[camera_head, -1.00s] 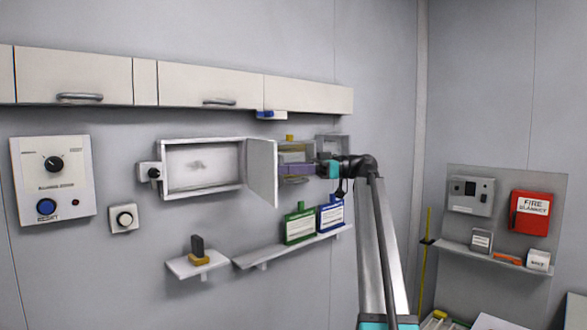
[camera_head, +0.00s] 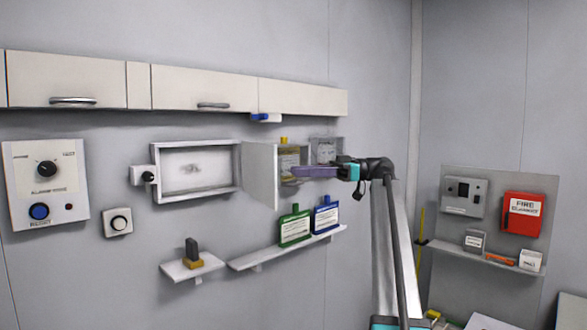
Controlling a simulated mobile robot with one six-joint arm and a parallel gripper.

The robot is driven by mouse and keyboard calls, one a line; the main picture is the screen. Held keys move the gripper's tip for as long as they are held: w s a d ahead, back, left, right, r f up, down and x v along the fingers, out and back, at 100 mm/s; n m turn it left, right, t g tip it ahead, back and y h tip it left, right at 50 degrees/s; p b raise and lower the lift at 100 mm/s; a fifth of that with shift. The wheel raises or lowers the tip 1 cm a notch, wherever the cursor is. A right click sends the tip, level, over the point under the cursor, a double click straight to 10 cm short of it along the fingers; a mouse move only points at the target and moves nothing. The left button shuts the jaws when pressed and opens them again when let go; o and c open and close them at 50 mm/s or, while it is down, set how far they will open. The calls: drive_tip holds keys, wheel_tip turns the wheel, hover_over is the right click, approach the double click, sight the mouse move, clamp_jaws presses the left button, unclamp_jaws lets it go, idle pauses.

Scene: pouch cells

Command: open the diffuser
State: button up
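No part in view is labelled as a diffuser. A white shallow framed box (camera_head: 195,195) is on the wall left of centre. Its flat white door panel (camera_head: 260,175) stands swung out from the box's right side. My gripper (camera_head: 296,171) is just right of this panel, pointing left. A purple bar (camera_head: 318,172) extends from its teal wrist; I cannot tell whether it is the fingers or a held thing. Its finger opening is hidden by the side-on angle.
Below, a shelf (camera_head: 280,253) holds a green bottle (camera_head: 295,228) and a blue bottle (camera_head: 325,216). Cabinets (camera_head: 200,88) run above. A control panel (camera_head: 46,183) is at left.

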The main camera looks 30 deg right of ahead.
drive_tip(key=p+v, duration=0.5)
drive_tip(key=v, duration=0.1)
drive_tip(key=shift+p, duration=0.35)
drive_tip(key=shift+d, duration=0.15)
